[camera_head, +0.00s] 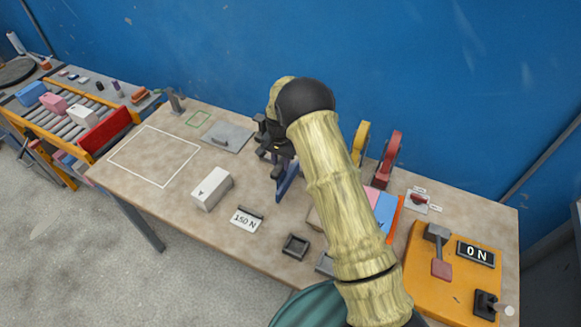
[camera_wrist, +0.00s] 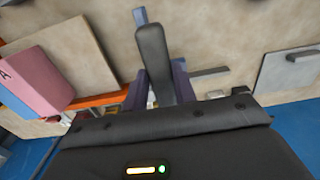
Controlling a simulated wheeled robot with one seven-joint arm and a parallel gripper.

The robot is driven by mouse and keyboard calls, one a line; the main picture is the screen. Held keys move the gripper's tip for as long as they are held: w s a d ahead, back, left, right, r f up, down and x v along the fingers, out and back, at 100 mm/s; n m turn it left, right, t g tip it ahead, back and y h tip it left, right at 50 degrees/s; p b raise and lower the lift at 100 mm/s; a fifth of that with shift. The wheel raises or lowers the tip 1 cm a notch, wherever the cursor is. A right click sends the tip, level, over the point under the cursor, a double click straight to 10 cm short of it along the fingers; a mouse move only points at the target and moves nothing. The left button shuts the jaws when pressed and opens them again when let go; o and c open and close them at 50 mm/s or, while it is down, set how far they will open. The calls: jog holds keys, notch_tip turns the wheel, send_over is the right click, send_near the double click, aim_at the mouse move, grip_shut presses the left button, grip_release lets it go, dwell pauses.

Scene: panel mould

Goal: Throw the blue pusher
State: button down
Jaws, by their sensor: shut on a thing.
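The blue pusher (camera_head: 287,184) is a dark blue piece at the middle of the table, below my gripper (camera_head: 278,160) in the head view. My gripper is shut on it. My arm hides part of the gripper and the table behind it. In the wrist view, dark blue parts of the pusher (camera_wrist: 181,82) show on both sides of a dark gripper finger. I cannot tell whether the pusher touches the table.
A white block (camera_head: 212,188) and a 150 N sign (camera_head: 246,220) stand left of the pusher. A small dark tray (camera_head: 295,246) is in front. An orange board (camera_head: 425,272) with a 0 N display is at right. A white-outlined area (camera_head: 153,157) at left is empty.

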jog(key=shift+w+a, duration=0.25)
jog(key=shift+a, duration=0.2)
jog(key=shift+w+r, duration=0.15)
jog(key=shift+a, duration=0.2)
jog(key=c, duration=1.6)
grip_release()
jog(key=o, duration=0.5)
jog(key=shift+a, duration=0.1)
jog(key=shift+d, duration=0.3)
jog(key=shift+a+r+b, duration=0.15)
jog(key=shift+r+b, duration=0.15)
jog(key=shift+r, duration=0.15)
notch_tip(320, 180, up, 16)
jog(key=b, duration=0.3)
jog(key=shift+r+b, duration=0.15)
jog(key=shift+b, duration=0.2)
